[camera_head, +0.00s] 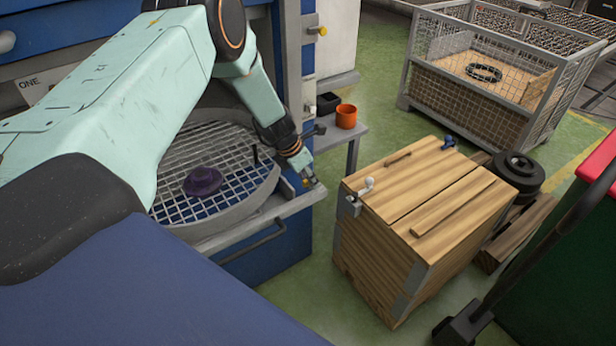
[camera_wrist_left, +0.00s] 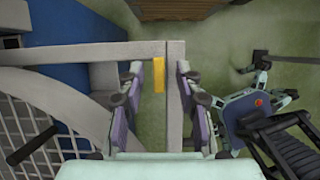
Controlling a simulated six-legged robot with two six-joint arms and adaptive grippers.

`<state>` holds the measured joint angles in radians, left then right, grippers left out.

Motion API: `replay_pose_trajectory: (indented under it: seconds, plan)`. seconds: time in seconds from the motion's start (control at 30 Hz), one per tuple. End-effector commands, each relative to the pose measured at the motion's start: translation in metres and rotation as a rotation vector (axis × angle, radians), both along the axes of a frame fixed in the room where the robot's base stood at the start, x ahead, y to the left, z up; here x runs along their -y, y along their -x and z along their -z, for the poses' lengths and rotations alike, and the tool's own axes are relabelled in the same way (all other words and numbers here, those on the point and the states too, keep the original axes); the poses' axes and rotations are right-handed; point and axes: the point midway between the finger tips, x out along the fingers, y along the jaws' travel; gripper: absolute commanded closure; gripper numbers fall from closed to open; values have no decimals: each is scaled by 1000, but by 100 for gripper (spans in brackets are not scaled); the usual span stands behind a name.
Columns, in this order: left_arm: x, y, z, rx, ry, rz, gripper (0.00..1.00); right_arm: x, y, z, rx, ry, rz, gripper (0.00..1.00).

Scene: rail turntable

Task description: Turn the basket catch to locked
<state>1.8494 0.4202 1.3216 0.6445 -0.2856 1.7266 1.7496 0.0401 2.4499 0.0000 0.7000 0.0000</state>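The round wire-mesh basket (camera_head: 205,150) sits at the front of the blue machine; its mesh also shows in the left wrist view (camera_wrist_left: 18,118). A black upright peg (camera_head: 255,155) stands on it, seen in the left wrist view as a dark rod (camera_wrist_left: 32,146). A small yellow piece (camera_wrist_left: 159,74) shows by the grey ledge bars. I cannot tell which part is the catch or how it is set. My left gripper (camera_head: 312,181) is right of the basket, above the ledge. Its fingers (camera_wrist_left: 158,95) are apart and empty, with the yellow piece between them in view. My right gripper is out of view.
A purple round part (camera_head: 203,182) lies on the mesh. An orange cup (camera_head: 346,116) and a black box (camera_head: 328,103) stand on a side shelf. A wooden crate (camera_head: 390,245) stands to the right, with green floor between it and the machine. A mesh cage (camera_head: 470,95) stands behind.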

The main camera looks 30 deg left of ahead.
Motion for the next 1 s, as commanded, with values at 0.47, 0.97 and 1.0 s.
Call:
replay_pose_trajectory:
  seconds: [0.47,0.97,1.0]
  plan:
    - [0,0,-1,0,-1,0,100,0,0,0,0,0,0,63]
    - [-1,-1,-1,2,-2,32,100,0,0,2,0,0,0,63]
    - [-1,-1,-1,2,-1,47,100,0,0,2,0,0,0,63]
